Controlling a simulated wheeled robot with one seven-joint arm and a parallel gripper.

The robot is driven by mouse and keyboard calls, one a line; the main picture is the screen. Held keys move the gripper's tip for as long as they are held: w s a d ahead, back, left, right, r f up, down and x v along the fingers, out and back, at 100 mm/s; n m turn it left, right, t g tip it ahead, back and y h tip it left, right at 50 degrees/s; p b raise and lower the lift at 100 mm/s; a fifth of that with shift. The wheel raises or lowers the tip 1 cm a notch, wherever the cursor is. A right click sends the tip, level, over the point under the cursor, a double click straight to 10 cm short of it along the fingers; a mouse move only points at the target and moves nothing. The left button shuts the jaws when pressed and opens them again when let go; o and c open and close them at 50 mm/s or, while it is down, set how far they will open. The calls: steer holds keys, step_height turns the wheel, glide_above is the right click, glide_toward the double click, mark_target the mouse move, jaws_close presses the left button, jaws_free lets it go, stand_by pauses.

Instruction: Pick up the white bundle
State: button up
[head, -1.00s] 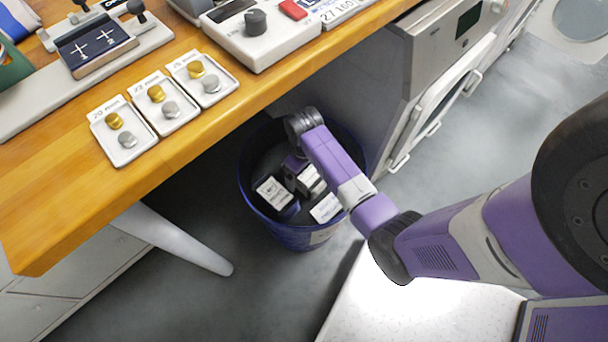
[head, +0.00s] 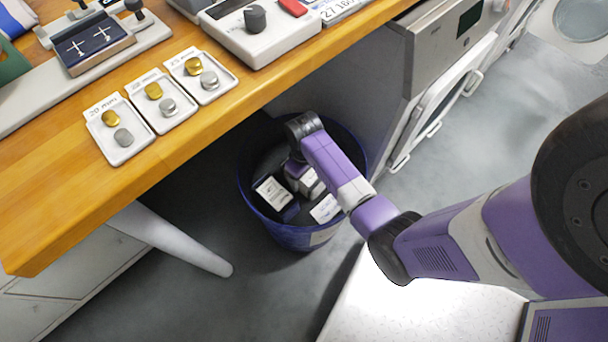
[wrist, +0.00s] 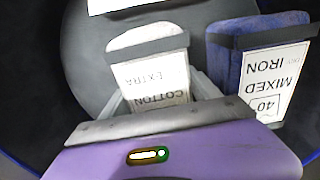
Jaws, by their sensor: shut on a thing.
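The white bundle (wrist: 148,48) has a dark band and a label reading COTTON EXTRA. In the wrist view it sits between the grey fingers of my gripper (wrist: 160,90), which is shut on it. In the head view my gripper (head: 302,172) reaches down inside the blue bin (head: 297,236), and the arm partly hides the bundle there. The bundle is still down in the bin.
A blue bundle (wrist: 228,62) labelled MIXED IRON lies close to the right finger. Another white label (wrist: 125,5) shows at the top of the wrist view. The bin stands below the wooden counter (head: 110,190), beside a grey machine (head: 395,90).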

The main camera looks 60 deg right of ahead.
step_height(320, 180, up, 10)
steer(key=p, duration=0.3)
